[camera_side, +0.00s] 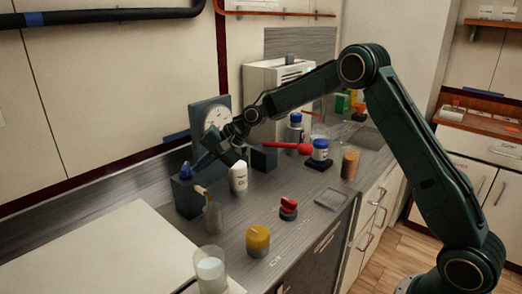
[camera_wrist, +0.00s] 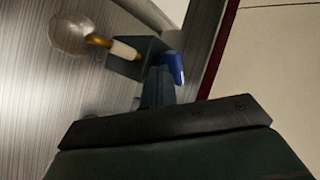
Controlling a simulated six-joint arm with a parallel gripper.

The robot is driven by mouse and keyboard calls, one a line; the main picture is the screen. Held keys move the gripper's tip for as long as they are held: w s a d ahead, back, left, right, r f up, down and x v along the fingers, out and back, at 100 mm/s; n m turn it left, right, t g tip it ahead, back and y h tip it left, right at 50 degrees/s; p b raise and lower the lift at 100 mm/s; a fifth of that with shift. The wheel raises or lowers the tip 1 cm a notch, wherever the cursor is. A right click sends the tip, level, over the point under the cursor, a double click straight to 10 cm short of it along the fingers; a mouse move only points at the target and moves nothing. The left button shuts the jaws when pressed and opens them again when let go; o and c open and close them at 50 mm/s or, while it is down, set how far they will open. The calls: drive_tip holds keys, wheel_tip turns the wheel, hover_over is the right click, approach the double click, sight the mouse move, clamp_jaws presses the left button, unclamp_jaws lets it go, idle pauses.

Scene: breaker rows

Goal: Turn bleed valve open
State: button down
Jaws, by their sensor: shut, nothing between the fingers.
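A dark box-shaped block (camera_side: 187,197) stands at the left of the bench, with a small blue handle (camera_side: 186,170) on top that looks like the bleed valve. My gripper (camera_side: 199,163) is shut and empty, reaching down from the right close to the blue handle. In the wrist view the fingers (camera_wrist: 158,80) lie right beside the blue handle (camera_wrist: 175,66), partly covering the block (camera_wrist: 128,66). I cannot tell whether they touch it. The handle's exact angle is hard to read.
A brown-necked flask (camera_side: 213,217) stands just in front of the block, and a white bottle (camera_side: 238,177) stands to the right. A gauge panel (camera_side: 203,113) rises behind. A red knob (camera_side: 288,207) and a yellow jar (camera_side: 257,240) stand nearer the front edge.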

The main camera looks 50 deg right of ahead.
sight(186, 172)
drive_tip(key=shift+w+a, duration=0.45)
drive_tip(key=shift+s+a+m+t+h, duration=0.15)
drive_tip(key=shift+a+m+t+h, duration=0.3)
drive_tip(key=shift+m, duration=0.45)
drive_tip(key=shift+s+a+m+t+h, duration=0.1)
drive_tip(key=shift+a+m+t+h, duration=0.2)
drive_tip(key=shift+m+h, duration=0.45)
drive_tip(key=m+h, duration=0.1)
drive_tip(key=a+m+t+h, duration=0.1)
drive_tip(key=m, duration=0.1)
drive_tip(key=shift+a, duration=0.1)
drive_tip(key=shift+w+a, duration=0.2)
drive_tip(key=shift+a, duration=0.1)
idle(0.4)
drive_tip(key=shift+s, duration=0.15)
